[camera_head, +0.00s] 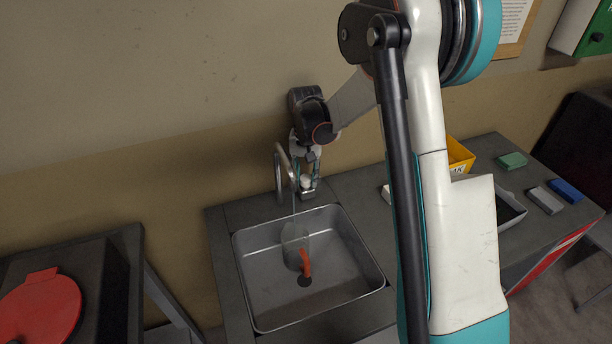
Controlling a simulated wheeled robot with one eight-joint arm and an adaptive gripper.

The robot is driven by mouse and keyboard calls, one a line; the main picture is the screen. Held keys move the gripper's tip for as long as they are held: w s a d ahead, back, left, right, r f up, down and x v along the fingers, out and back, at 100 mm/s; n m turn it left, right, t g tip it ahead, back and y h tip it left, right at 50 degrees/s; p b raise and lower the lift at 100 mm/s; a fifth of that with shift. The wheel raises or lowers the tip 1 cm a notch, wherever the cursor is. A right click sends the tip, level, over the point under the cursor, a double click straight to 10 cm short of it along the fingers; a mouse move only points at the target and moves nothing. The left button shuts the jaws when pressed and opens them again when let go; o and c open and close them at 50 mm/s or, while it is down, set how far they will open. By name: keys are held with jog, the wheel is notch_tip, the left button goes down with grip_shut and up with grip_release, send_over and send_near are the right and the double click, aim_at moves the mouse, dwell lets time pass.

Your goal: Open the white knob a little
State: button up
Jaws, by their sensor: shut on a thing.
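The white knob (306,181) is at the back edge of the sink, just right of the curved metal faucet (279,170). My gripper (307,172) reaches down from above, with its fingers around the knob, and is shut on it. The fingers hide part of the knob, so its turn angle cannot be told. A thin pale streak, apparently water, runs from the faucet down into the steel sink (246,282).
An orange-handled item (305,262) is in the sink. A yellow bin (459,157), a green block (511,160), a grey block (544,200) and a blue block (566,190) are on the counter at right. A red lid (40,309) is at lower left. The wall is close behind the faucet.

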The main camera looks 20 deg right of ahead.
dwell(0.3)
jog(key=o, duration=1)
jog(key=shift+o, duration=0.2)
notch_tip(320, 180, up, 12)
dwell(0.4)
